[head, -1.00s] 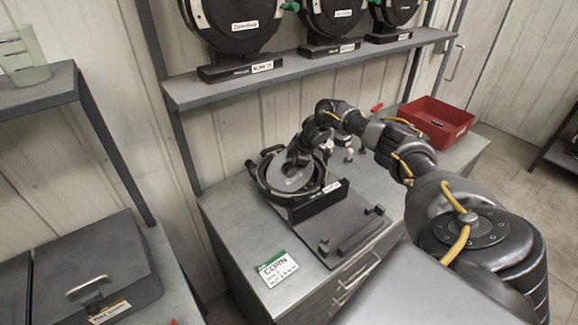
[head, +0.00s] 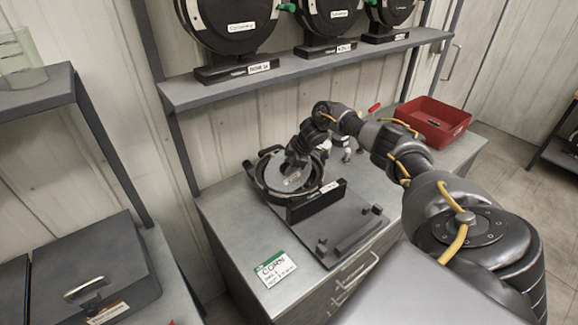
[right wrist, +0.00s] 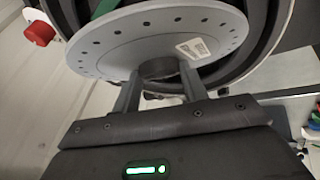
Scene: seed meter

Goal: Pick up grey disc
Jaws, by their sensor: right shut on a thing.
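The grey disc (head: 290,181) is a thin round plate at the open round black housing of the seed meter (head: 266,190) on the workbench. In the right wrist view the disc (right wrist: 215,45) shows small holes along its rim, a white label and a dark central hub. My right gripper (right wrist: 160,80) is shut on this hub, one finger on each side. In the head view my right gripper (head: 298,158) comes down over the disc and hides part of it. I cannot tell the exact gap between disc and housing. My left gripper is not in view.
The housing stands on a dark base plate (head: 335,232) with small raised blocks. A CORN card (head: 275,268) lies at the bench's front left. A red bin (head: 436,120) is at the back right. More meters (head: 235,22) stand on the shelf (head: 300,70) above. A grey case (head: 95,270) sits at left.

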